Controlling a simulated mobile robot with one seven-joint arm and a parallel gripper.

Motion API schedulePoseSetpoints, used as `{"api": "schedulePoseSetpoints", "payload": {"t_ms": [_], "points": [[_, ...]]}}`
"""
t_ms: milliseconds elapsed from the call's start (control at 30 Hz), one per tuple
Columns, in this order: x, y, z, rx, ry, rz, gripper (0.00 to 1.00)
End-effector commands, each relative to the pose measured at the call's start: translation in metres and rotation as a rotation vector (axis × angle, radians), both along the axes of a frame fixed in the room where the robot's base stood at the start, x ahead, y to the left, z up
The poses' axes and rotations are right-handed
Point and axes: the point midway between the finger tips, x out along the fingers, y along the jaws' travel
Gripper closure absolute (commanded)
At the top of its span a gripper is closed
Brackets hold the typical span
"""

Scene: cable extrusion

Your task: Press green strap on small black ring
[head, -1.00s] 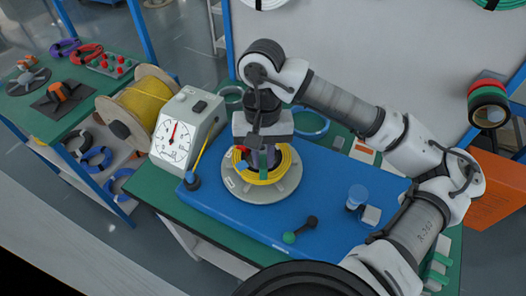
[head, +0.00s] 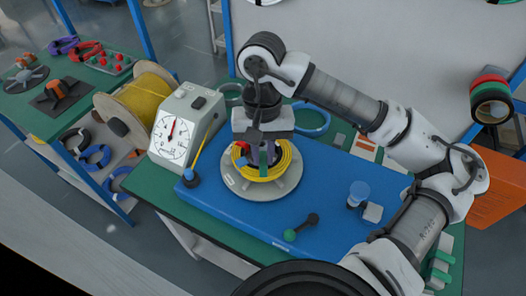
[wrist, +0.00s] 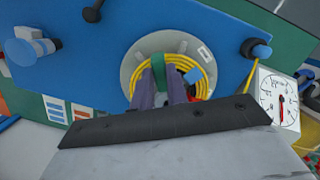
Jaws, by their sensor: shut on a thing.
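My gripper (head: 264,158) points down over the yellow cable coil (head: 283,166), which lies on a round grey disc (head: 262,193). In the wrist view its two purple-grey fingers (wrist: 161,88) are shut on a green strap (wrist: 159,66). The strap stands between the fingers, over the near inner side of the coil. Whether it touches the coil or disc I cannot tell. A blue tag (wrist: 194,75) and a red piece sit by the coil. I cannot make out a small black ring under the gripper; the fingers hide part of the coil's middle.
The disc rests on a blue board (head: 325,190) on a green table. A dial gauge (head: 178,135) and a yellow cable spool (head: 140,100) stand to the left.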

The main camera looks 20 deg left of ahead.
Motion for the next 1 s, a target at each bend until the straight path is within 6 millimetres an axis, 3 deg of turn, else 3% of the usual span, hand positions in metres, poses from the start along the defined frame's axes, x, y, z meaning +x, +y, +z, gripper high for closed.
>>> {"api": "schedulePoseSetpoints", "payload": {"t_ms": [1000], "points": [[0.0,0.0,-0.018,0.0,0.0,0.0,0.98]]}}
